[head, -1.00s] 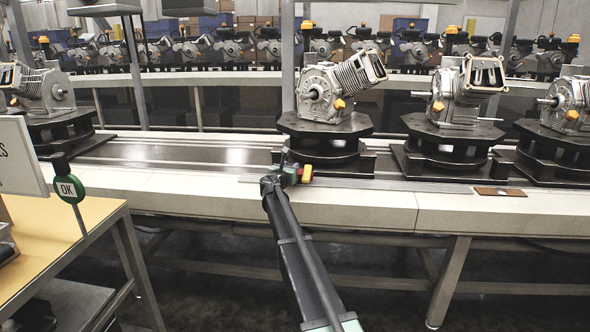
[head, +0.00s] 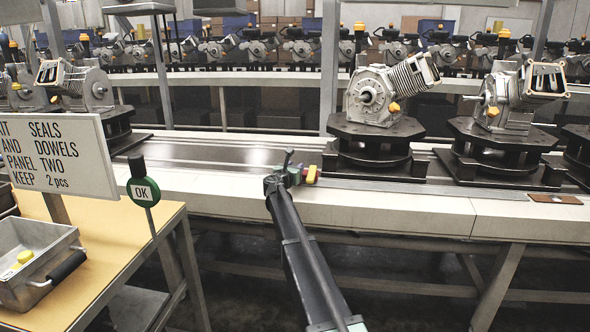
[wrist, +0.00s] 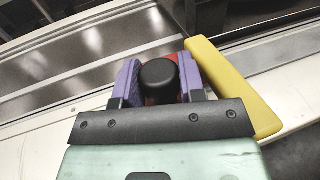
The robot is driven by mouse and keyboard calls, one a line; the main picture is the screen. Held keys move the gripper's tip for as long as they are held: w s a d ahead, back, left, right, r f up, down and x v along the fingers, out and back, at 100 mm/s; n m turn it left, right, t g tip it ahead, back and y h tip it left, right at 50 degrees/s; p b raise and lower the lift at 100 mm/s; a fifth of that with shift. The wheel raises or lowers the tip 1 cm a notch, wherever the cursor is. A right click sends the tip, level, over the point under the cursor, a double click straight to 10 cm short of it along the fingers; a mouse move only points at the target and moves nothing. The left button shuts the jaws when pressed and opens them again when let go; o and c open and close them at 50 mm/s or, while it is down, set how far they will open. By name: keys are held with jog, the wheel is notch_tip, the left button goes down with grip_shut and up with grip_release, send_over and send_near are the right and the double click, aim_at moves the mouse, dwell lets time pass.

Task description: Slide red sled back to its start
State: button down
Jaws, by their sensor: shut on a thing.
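The red sled (head: 305,174) sits at the near edge of the conveyor, mostly hidden by my gripper in the head view. A little of its red body (wrist: 173,58) shows behind a black knob (wrist: 158,82) in the wrist view. A yellow bar (wrist: 235,88) lies beside it on the right. My gripper (wrist: 160,76) has its two purple jaws shut on the knob, one on each side. In the head view my gripper (head: 284,176) is just left of the nearest engine's black pallet (head: 375,140).
Engines on black pallets stand on the conveyor to the right and far left; the belt (head: 220,152) between them is bare. At left are a yellow-topped table (head: 115,240), a sign (head: 58,155), a green OK paddle (head: 143,191) and a grey bin (head: 40,262).

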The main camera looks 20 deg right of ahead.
jog(key=shift+w+a, duration=0.1)
jog(key=shift+a, duration=0.05)
jog(key=c, duration=0.7)
grip_release()
jog(key=shift+a, duration=0.15)
jog(key=shift+s+a, duration=0.15)
jog(key=shift+s, duration=0.15)
jog(key=v, duration=1)
jog(key=shift+a, duration=0.1)
